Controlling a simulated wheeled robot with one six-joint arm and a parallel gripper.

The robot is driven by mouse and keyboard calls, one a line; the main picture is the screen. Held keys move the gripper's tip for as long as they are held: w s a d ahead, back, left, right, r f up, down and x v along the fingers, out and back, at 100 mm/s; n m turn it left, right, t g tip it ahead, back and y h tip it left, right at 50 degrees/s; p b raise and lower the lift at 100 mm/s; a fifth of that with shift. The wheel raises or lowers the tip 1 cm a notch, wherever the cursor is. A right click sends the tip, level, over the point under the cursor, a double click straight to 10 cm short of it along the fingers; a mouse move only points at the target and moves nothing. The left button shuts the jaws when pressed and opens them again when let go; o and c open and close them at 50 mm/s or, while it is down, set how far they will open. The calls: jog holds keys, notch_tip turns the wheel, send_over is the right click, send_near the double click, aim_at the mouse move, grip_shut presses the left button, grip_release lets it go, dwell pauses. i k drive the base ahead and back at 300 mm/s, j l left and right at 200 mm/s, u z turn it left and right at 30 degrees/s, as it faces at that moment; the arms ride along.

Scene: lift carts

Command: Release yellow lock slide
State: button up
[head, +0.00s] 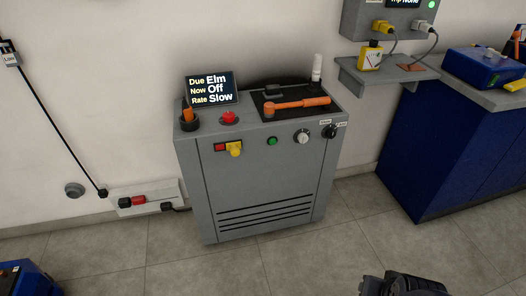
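A yellow piece (235,149), which looks like the yellow lock slide, sits on the front panel of a grey cabinet (262,185), just right of a red block (220,147). It is small in view, and I cannot tell its exact position in its track. A dark part of my arm, apparently my gripper (405,286), shows at the bottom edge right of centre, cut off by the frame. It is well away from the cabinet and touches nothing visible. Its fingers cannot be made out.
The cabinet carries a display (211,88), a red button (228,117), an orange-handled tool (297,104), a green button (272,141) and dials (302,136). A wall socket strip (145,197) is left. A blue bench (440,150) stands right. The floor in front is clear.

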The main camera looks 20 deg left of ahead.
aim_at(235, 147)
jog(key=u, duration=1.2)
jog(key=i, duration=0.05)
